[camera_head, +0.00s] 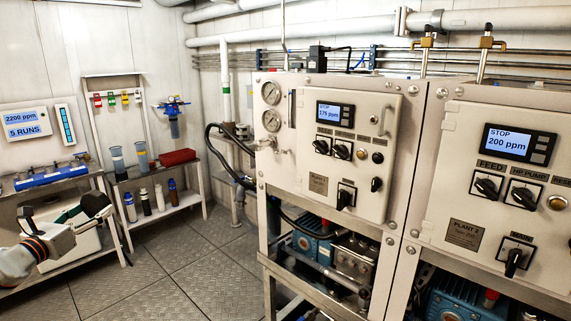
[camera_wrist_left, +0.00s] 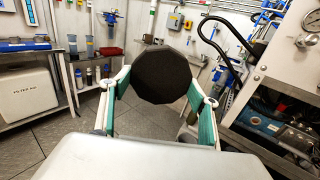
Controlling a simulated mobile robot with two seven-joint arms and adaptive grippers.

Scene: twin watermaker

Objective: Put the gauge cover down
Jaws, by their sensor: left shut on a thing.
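My left gripper (camera_head: 96,213) comes in from the left edge in the head view, in front of the low shelves. In the left wrist view its green-padded fingers (camera_wrist_left: 162,100) are shut on a dark, round disc, the gauge cover (camera_wrist_left: 161,75). The cover is held in the air, its flat face toward the wrist camera. In the head view the cover shows as a dark piece (camera_head: 95,204) at the fingertips. Two round gauges (camera_head: 271,93) sit on the left panel of the watermaker. My right gripper is not in view.
A shelf unit (camera_head: 166,205) with bottles, beakers and a red tray (camera_head: 177,157) stands at the wall. A white case (camera_wrist_left: 27,97) sits under the left bench. The watermaker cabinets (camera_head: 415,140) fill the right side. The plate floor (camera_head: 170,265) between is clear.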

